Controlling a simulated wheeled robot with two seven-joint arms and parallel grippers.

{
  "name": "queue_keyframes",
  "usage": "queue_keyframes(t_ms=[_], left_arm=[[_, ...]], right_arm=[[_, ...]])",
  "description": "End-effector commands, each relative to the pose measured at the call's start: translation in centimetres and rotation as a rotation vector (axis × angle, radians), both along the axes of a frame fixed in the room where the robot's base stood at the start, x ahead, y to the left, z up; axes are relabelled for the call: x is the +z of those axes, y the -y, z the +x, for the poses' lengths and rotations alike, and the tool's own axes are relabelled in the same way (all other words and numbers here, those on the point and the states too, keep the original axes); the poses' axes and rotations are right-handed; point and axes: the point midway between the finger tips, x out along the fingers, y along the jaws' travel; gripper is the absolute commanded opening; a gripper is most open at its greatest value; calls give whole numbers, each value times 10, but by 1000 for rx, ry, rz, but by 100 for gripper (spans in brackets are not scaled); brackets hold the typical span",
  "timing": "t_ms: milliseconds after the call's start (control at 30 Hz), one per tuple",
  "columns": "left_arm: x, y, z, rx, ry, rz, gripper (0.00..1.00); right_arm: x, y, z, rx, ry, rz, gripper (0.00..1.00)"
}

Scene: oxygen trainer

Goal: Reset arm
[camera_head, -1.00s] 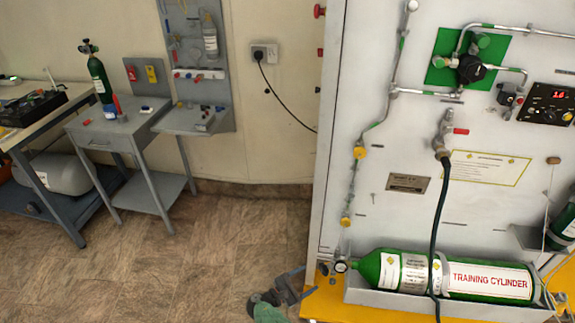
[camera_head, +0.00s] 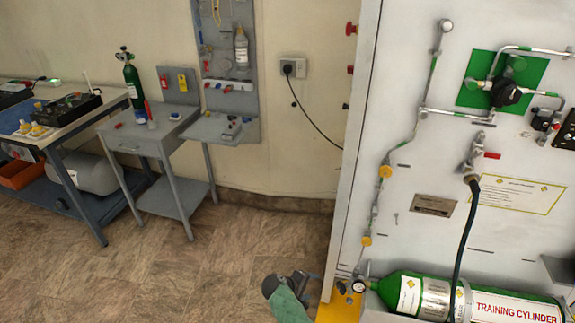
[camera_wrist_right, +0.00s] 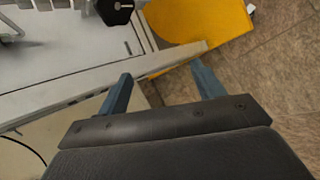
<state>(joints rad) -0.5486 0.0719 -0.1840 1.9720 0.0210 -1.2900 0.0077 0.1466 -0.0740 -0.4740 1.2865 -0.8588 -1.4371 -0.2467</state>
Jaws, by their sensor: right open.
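My right gripper (camera_head: 308,280) shows at the lower middle of the head view, low beside the left edge of the white trainer panel (camera_head: 405,110). In the right wrist view the two blue-grey fingers (camera_wrist_right: 163,78) stand apart with nothing between them. Behind them are the panel's edge and a yellow base piece (camera_wrist_right: 200,20); I cannot tell whether the fingers touch either. My left gripper is in neither view.
A green training cylinder (camera_head: 410,293) lies at the panel's foot, with a black hose (camera_head: 464,235) hanging in front. A grey side table (camera_head: 140,132) and a workbench (camera_head: 75,125) stand at left. The brown floor (camera_head: 180,270) between is clear.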

Motion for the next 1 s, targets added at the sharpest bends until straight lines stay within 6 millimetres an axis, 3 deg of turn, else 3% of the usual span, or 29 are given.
queue_keyframes(t_ms=[133,233,500,767,1000], left_arm=[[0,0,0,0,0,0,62],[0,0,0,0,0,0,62],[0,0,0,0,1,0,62],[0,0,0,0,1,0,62],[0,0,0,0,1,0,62]], right_arm=[[15,-9,-8,-120,79,336,67],[26,-13,-26,-201,111,552,67],[49,2,-108,-355,110,964,67],[42,42,-204,-444,63,1051,67],[-4,77,-306,-527,-31,987,67]])
